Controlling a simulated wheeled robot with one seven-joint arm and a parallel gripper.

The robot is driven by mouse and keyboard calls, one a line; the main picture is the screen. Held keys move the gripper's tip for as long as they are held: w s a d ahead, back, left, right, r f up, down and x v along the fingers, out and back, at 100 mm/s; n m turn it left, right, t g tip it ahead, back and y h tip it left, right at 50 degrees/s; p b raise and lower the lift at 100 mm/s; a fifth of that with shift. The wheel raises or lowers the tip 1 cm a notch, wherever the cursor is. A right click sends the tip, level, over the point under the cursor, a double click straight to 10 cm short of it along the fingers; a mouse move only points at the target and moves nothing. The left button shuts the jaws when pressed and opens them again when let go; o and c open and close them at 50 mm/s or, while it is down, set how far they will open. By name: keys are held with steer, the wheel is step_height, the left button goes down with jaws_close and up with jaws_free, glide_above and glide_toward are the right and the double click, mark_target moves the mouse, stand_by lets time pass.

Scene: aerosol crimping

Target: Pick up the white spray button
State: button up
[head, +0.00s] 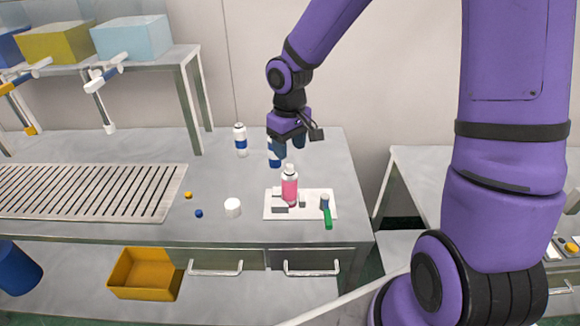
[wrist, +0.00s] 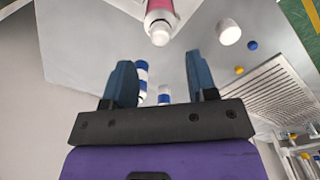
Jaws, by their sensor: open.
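A loose white round piece (head: 232,207) stands on the table left of the white board; it also shows at the top of the wrist view (wrist: 229,32). It is larger than the small yellow piece (head: 188,195) and blue piece (head: 199,213) near it, and I cannot tell whether it is the spray button or a cap. No other loose white button is clear. My gripper (head: 290,145) is open and empty, pointing down above the back of the table, behind and right of these pieces. In the wrist view its blue fingers (wrist: 160,78) are spread apart.
A pink can (head: 289,188) stands on the white board (head: 326,211) beside grey blocks and a green-handled tool (head: 327,216). White-and-blue cans (head: 240,141) (head: 274,158) stand near my gripper. A slotted grate (head: 90,190) lies left. A raised shelf (head: 160,62) holds boxes.

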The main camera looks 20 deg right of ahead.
mark_target(289, 165)
steer(key=shift+f, duration=2.7)
jaws_close()
